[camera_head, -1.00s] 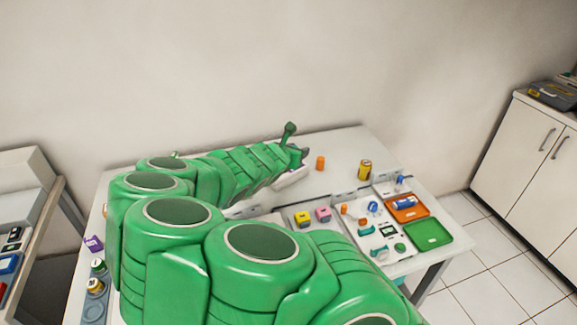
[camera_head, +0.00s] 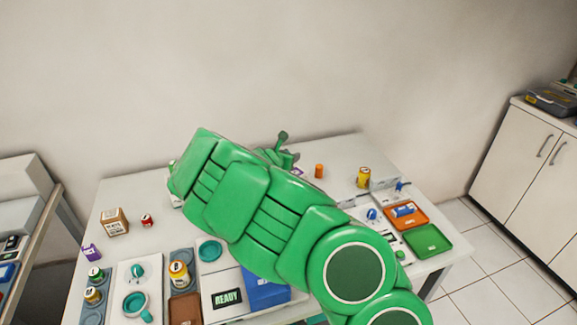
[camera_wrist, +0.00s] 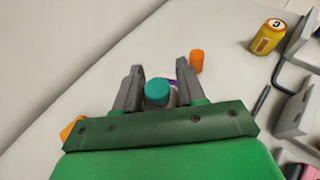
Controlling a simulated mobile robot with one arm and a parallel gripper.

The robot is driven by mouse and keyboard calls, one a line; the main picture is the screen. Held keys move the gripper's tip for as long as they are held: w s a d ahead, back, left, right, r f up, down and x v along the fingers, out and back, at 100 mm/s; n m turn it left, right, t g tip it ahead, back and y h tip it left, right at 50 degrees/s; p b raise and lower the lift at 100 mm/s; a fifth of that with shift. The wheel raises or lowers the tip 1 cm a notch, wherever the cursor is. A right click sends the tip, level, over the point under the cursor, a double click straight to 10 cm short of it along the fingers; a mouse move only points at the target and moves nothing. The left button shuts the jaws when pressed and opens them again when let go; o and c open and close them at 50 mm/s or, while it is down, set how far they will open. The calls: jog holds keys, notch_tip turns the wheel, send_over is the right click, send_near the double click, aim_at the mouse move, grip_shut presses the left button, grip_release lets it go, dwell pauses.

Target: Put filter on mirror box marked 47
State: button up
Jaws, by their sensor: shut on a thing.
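In the wrist view my gripper (camera_wrist: 159,74) has its two grey fingers on either side of a small teal-topped thing (camera_wrist: 157,92) and is shut on it. A bit of purple shows behind it. I cannot tell whether this thing is the filter. In the head view my gripper (camera_head: 284,157) is over the back of the table, partly behind my arm. No mark 47 is readable. A brown box with a label (camera_head: 115,222) and a purple box with a label (camera_head: 92,252) stand at the table's left. My arm hides the table's middle.
An orange cylinder (camera_head: 319,170) and a yellow can (camera_head: 364,177) stand right of my gripper. Orange (camera_head: 420,220) and green (camera_head: 441,239) trays lie at the right. A small red can (camera_head: 147,220) stands at the left. The back-left table surface is clear.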

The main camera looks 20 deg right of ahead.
jog(key=shift+w+d+f, duration=0.2)
jog(key=shift+w+f, duration=1.05)
jog(key=shift+f, duration=1.8)
jog(key=o, duration=1)
jog(key=shift+f, duration=0.1)
jog(key=shift+s+a+r, duration=0.1)
jog(key=shift+a+r, duration=0.1)
jog(key=shift+r, duration=0.05)
jog(key=shift+v, duration=5.7)
